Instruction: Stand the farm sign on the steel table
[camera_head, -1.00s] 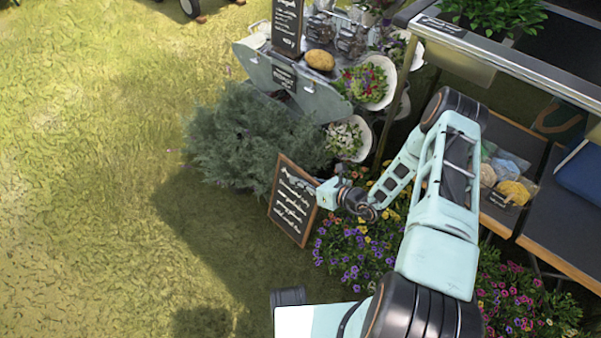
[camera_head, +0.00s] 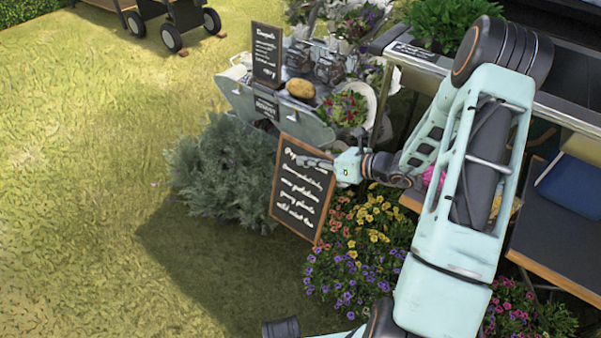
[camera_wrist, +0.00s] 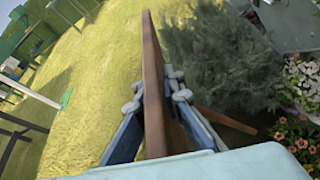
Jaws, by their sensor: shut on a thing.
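The farm sign (camera_head: 292,212) is a black chalkboard with white writing and a brown wooden frame. It hangs tilted in front of the flowers in the head view. My gripper (camera_head: 318,162) is shut on its upper right part. In the wrist view the sign (camera_wrist: 152,60) is seen edge-on between the fingers of my gripper (camera_wrist: 155,88), and a wooden strip sticks out to the right. The steel table (camera_head: 420,62) is at the upper right, with a metal edge; my arm hides part of it.
A grey-green bush (camera_head: 222,165) is left of the sign. Orange, yellow and purple flowers (camera_head: 360,250) are below my arm. A display with a small chalkboard (camera_head: 267,55) and a salad bowl (camera_head: 342,110) stands behind. A leafy plant (camera_head: 450,22) is on the steel table. Open grass lies left.

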